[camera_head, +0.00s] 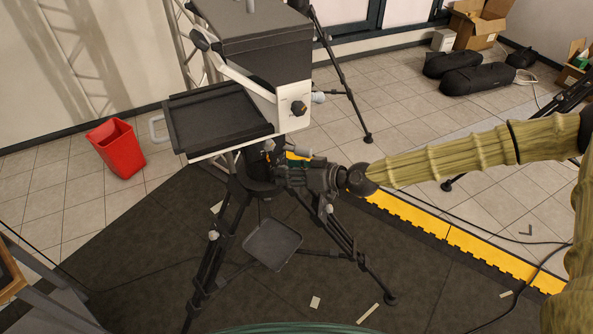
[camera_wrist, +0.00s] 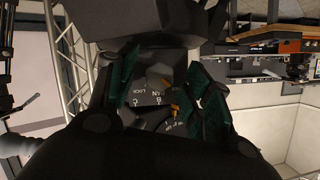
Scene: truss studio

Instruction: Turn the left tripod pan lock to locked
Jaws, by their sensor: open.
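The left tripod (camera_head: 230,215) stands on the dark mat with a dark camera rig on top. My gripper (camera_head: 282,174) reaches in from the right at the tripod head, just below the rig. In the wrist view my gripper (camera_wrist: 162,75) is open, its green-padded fingers on either side of a dark panel (camera_wrist: 150,97) with upside-down "PAN" and "LOCK" lettering. A grey knob-like part (camera_wrist: 160,80) shows between the fingers, and a small orange-yellow pointer (camera_wrist: 175,110) lies by the right finger. I cannot tell whether the fingers touch the lock, or its setting.
The rig's flat black tray (camera_head: 215,118) and white side panel (camera_head: 294,106) with a black knob overhang my gripper. Tripod legs and a small shelf (camera_head: 272,244) are below. A red bin (camera_head: 117,148) stands left. Black bags (camera_head: 475,80) lie at the back right.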

